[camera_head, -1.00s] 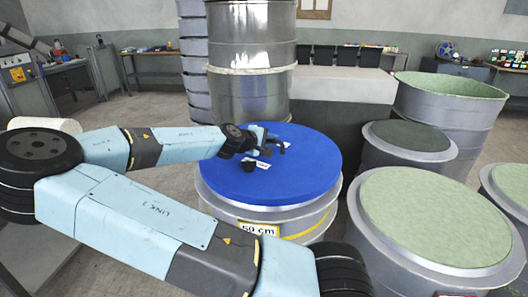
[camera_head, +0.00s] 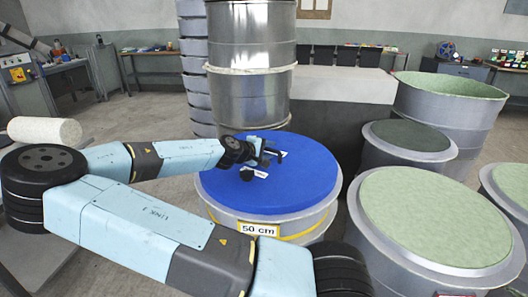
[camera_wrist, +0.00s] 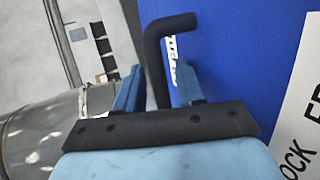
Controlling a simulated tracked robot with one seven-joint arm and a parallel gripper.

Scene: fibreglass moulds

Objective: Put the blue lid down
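The blue lid (camera_head: 305,179) lies flat on top of the grey drum labelled 50 cm (camera_head: 258,229), and looks seated inside its rim. A dark bent handle stands up from the lid; it shows most clearly in the wrist view (camera_wrist: 157,60). My gripper (camera_head: 262,158) is low over the lid's middle. In the wrist view its two blue fingers (camera_wrist: 158,88) stand close on either side of the handle and look shut on it. Any thin gap between fingers and handle is hard to make out. The lid also fills the right side of the wrist view (camera_wrist: 250,50).
A tall shiny metal drum (camera_head: 250,95) stands right behind the lid. Green-topped moulds (camera_head: 435,215) and a darker-topped one (camera_head: 410,137) stand close on the right. An open green-lined tub (camera_head: 445,105) is behind them. A white roll (camera_head: 45,131) lies at left.

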